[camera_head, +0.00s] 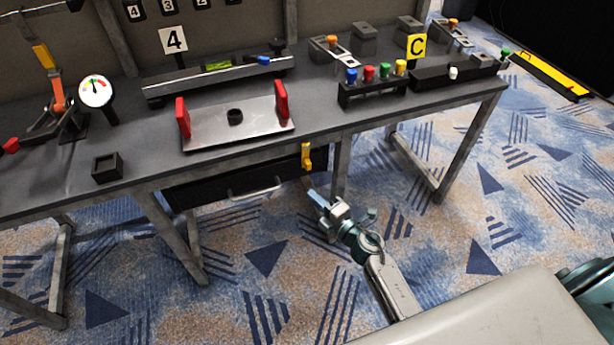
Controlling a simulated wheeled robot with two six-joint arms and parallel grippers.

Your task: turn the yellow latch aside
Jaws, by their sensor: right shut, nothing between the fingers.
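The small yellow latch (306,157) hangs upright at the right end of the black drawer (222,192) under the grey bench top. The drawer has a metal bar handle (255,189) and looks shut. My right gripper (308,183) is shut and empty. Its tip points up and to the left, just below the latch in the picture. A small gap shows between them, but I cannot tell the difference in depth. My left gripper is not in view.
On the bench (340,119) stand a metal tray with red handles (238,124), a black open box (107,167), a dial gauge (95,91) and a rack of coloured knobs (372,88). A bench leg (340,168) stands right of the latch. The carpet (440,240) in front is clear.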

